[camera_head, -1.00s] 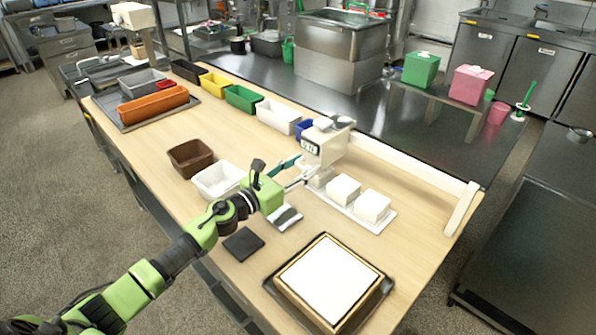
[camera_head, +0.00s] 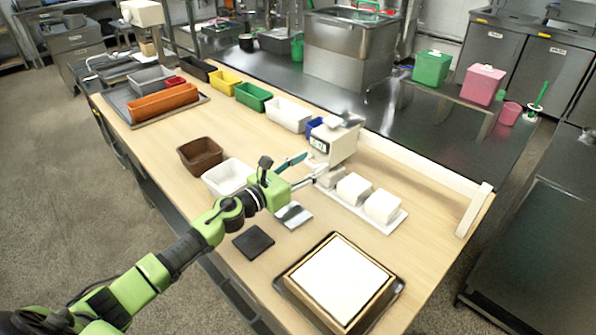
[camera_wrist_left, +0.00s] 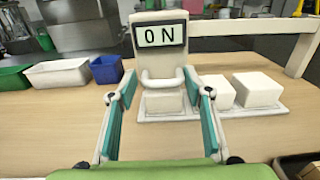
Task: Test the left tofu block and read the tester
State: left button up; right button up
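The white tester (camera_head: 335,142) stands at the back of the table by the tofu. My left gripper (camera_head: 316,173) is open in front of the tester. Its teal fingers (camera_wrist_left: 162,84) are on either side of the handle; contact is not clear. My right gripper is not in view.
Two more tofu blocks (camera_head: 354,189) (camera_head: 382,207) sit on the white board (camera_head: 399,222) to the right. A framed white slab (camera_head: 342,282) lies in a dark tray in front. White (camera_head: 228,178) and brown (camera_head: 200,155) bins stand to the left. A dark square pad (camera_head: 253,243) lies below the arm.

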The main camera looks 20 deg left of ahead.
pick_arm(q)
jog(key=v, duration=1.1)
jog(key=shift+s+a, duration=0.15)
jog(key=shift+s, duration=0.2)
